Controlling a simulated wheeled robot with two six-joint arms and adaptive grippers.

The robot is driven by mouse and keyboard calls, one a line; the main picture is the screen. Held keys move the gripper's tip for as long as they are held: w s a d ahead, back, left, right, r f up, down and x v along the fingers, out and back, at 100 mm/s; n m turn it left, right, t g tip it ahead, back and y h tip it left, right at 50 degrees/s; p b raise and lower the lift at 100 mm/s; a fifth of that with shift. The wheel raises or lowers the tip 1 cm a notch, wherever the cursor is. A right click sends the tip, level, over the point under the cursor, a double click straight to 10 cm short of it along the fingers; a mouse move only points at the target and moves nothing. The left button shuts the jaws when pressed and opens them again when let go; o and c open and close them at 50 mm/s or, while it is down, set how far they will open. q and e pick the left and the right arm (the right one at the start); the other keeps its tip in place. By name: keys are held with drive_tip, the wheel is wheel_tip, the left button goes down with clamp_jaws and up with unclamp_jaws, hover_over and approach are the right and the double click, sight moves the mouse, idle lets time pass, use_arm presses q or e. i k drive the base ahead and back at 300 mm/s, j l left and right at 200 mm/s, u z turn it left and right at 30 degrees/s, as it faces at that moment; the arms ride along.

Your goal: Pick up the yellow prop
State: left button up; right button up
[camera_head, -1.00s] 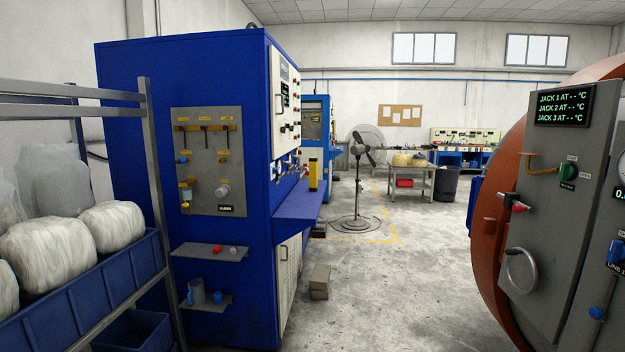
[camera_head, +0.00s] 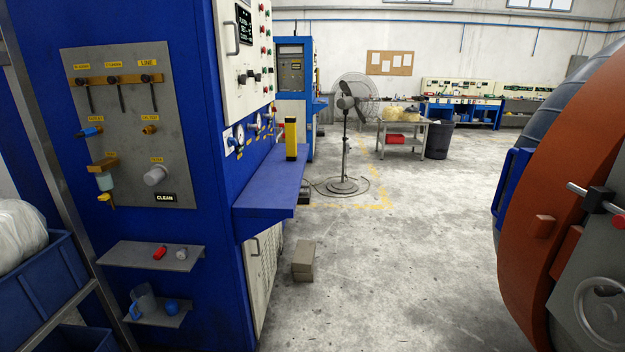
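The yellow prop (camera_head: 291,139) is a small upright yellow block with dark ends. It stands on the blue shelf (camera_head: 268,187) that juts from the side of the large blue press cabinet (camera_head: 208,120), left of the picture's middle. Nothing covers it. Neither of my grippers shows in the head view.
A grey block (camera_head: 303,260) lies on the floor by the cabinet. A pedestal fan (camera_head: 345,150) stands behind, with a cart (camera_head: 403,140) and dark bin (camera_head: 438,139). An orange round vessel (camera_head: 545,205) bounds the right. The concrete floor (camera_head: 410,260) between is mostly clear.

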sight(290, 121)
drive_tip(key=i+l+u, duration=0.1)
drive_tip(key=i+u, duration=0.2)
drive_tip(key=i, duration=0.25)
drive_tip(key=i+l+u, duration=0.25)
drive_tip(key=i, duration=0.3)
drive_tip(key=i+l+u, duration=0.3)
drive_tip(key=i, duration=0.25)
drive_tip(key=i+l+u, duration=0.3)
drive_tip(key=i+l, duration=0.15)
